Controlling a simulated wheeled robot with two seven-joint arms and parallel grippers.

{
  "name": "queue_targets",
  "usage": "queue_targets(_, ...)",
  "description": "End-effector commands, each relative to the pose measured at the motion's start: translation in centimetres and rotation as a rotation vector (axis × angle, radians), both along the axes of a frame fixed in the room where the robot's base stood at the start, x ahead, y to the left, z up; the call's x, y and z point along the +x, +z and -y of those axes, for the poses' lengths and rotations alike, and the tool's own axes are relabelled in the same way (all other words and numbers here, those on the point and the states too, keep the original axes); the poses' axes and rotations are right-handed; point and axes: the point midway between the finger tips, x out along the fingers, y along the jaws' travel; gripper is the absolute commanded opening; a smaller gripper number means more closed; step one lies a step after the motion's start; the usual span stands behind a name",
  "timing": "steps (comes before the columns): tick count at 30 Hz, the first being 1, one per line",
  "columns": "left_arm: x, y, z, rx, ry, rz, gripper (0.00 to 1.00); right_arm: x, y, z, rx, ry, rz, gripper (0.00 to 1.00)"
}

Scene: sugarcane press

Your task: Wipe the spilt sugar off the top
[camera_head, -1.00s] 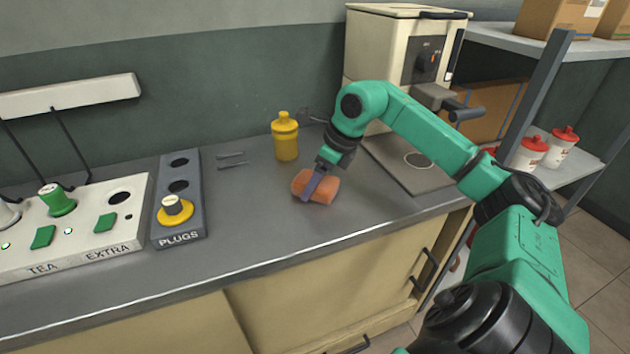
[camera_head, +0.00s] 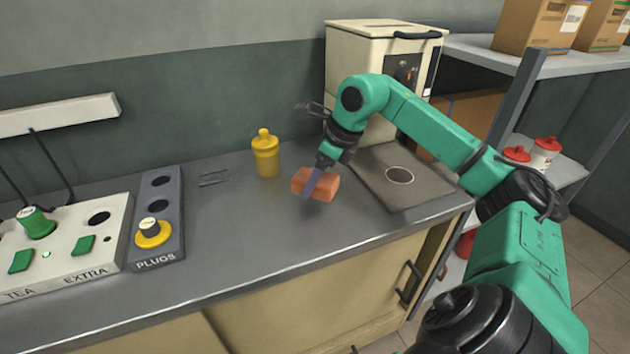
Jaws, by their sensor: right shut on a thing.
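My right gripper (camera_head: 316,180) is shut on an orange sponge-like block (camera_head: 325,188). The block is at the grey counter top (camera_head: 240,240), right of the yellow bottle; I cannot tell whether it touches the surface. I cannot make out any spilt sugar on the counter in this view. My left gripper is not in view.
A yellow bottle (camera_head: 265,155) stands behind the block. A cream machine (camera_head: 375,55) with a dark plate (camera_head: 400,182) in front is at the right. The PLUGS block (camera_head: 158,225) and white TEA/EXTRA panel (camera_head: 75,265) are at the left. The middle counter is clear.

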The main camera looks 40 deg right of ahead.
Motion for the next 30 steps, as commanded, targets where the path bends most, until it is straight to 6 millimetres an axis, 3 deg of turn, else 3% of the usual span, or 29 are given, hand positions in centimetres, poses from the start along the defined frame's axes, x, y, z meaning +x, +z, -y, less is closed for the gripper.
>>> queue_targets(12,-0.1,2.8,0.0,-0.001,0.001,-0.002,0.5,-0.3,3.7,0.2,0.0,-0.001,0.0,0.28)
queue_targets(30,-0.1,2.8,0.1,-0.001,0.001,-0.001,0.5,-0.3,3.7,0.2,0.001,-0.001,0.001,0.28)
